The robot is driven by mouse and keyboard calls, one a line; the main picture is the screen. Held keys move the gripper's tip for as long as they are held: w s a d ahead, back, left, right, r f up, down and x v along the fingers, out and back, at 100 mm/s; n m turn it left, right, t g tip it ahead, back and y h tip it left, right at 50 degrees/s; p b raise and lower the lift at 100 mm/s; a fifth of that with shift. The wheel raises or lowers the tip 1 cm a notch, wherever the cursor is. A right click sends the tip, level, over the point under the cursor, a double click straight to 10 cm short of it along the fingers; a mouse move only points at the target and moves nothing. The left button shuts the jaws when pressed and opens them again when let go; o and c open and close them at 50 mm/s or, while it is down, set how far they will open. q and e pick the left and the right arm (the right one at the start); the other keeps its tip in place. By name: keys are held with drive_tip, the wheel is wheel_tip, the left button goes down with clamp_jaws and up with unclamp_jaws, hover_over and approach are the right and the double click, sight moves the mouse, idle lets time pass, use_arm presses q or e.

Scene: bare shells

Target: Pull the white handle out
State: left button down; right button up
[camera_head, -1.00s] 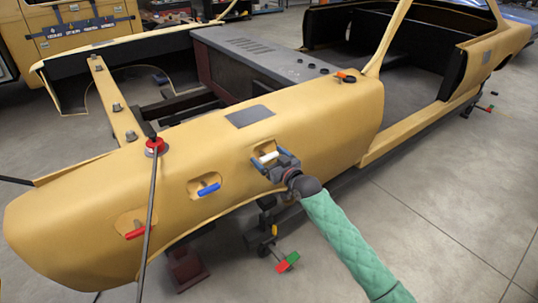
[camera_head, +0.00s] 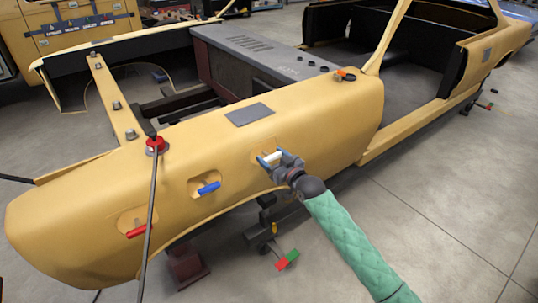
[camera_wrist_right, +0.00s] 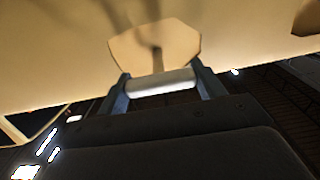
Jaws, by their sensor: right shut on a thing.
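The white handle (camera_head: 272,157) is a short bar at the right-hand recess (camera_head: 262,152) in the side of the yellow car shell (camera_head: 330,125). My right gripper (camera_head: 273,158) is shut on the white handle, its blue-grey fingers at the bar's ends. In the right wrist view, the handle (camera_wrist_right: 162,82) lies between the two fingers (camera_wrist_right: 162,90), in front of the pale recess (camera_wrist_right: 155,47). My left gripper is not in view.
A blue handle (camera_head: 208,189) and a red handle (camera_head: 137,231) sit in recesses farther left. A thin dark rod (camera_head: 150,210) stands before the shell by a red cap (camera_head: 156,145). Red and green blocks (camera_head: 287,261) show below.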

drive_tip(key=shift+s, duration=0.1)
drive_tip(key=o, duration=1.2)
drive_tip(key=shift+d, duration=0.1)
drive_tip(key=shift+o, duration=0.9)
drive_tip(key=shift+s, duration=0.1)
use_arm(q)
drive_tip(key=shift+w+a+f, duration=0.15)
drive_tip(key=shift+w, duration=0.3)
use_arm(e)
drive_tip(key=shift+d, duration=0.1)
